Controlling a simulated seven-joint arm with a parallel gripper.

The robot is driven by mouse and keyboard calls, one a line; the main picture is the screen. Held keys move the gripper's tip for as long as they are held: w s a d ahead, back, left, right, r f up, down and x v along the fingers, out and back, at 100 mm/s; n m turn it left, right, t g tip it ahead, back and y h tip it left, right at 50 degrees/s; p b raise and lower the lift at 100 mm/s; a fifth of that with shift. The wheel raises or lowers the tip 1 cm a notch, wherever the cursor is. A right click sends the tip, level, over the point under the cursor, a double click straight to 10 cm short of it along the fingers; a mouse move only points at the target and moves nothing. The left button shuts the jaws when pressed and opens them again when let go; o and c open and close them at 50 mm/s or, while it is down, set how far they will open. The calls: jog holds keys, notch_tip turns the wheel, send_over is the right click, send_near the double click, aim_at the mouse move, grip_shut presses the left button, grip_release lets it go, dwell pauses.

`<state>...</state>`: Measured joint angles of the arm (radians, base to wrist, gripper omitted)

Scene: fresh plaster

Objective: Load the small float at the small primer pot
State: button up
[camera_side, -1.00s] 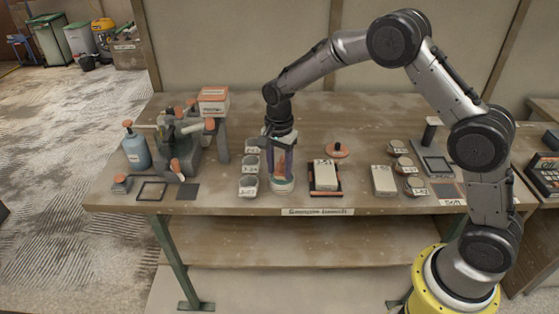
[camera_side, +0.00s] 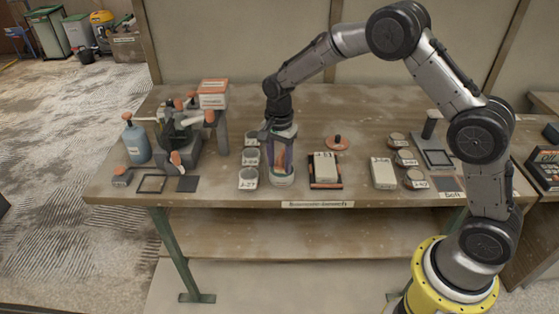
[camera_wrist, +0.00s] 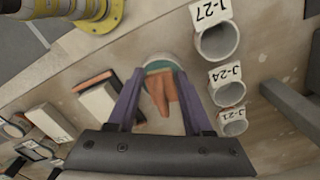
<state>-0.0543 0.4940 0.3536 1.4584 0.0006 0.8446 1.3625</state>
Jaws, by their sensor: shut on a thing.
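My gripper (camera_wrist: 161,88) points down with its purple fingers shut on the small float. The float's orange handle (camera_wrist: 164,96) shows between the fingers in the wrist view, with orange also visible between them in the side view. A round pale pot with teal inside, apparently the small primer pot (camera_wrist: 158,65), is directly at the fingertips. In the side view the pot (camera_side: 283,179) stands on the bench below my gripper (camera_side: 281,165). The float's lower end is hidden, and I cannot tell whether it touches the pot's contents.
Several labelled round cups (camera_side: 248,179) stand close to the left of the pot. A block on a dark, orange-edged tray (camera_side: 325,184) lies to its right, with another pale block (camera_side: 383,173) beyond. A tool stand and blue bottle (camera_side: 136,143) stand further left.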

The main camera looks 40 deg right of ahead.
aim_at(280, 158)
jog(key=shift+f, duration=0.45)
dwell(1.1)
jog(key=shift+r, duration=3.6)
jog(key=shift+s+d, duration=0.2)
jog(key=shift+d, duration=0.05)
jog(key=s+f+n, duration=0.1)
jog(key=n, duration=0.4)
jog(key=s+d+f+n, duration=0.1)
jog(key=n, duration=0.4)
jog(key=s+d+f+n, duration=0.1)
jog(key=s+n, duration=0.1)
jog(key=n, duration=0.3)
jog(key=shift+f, duration=0.25)
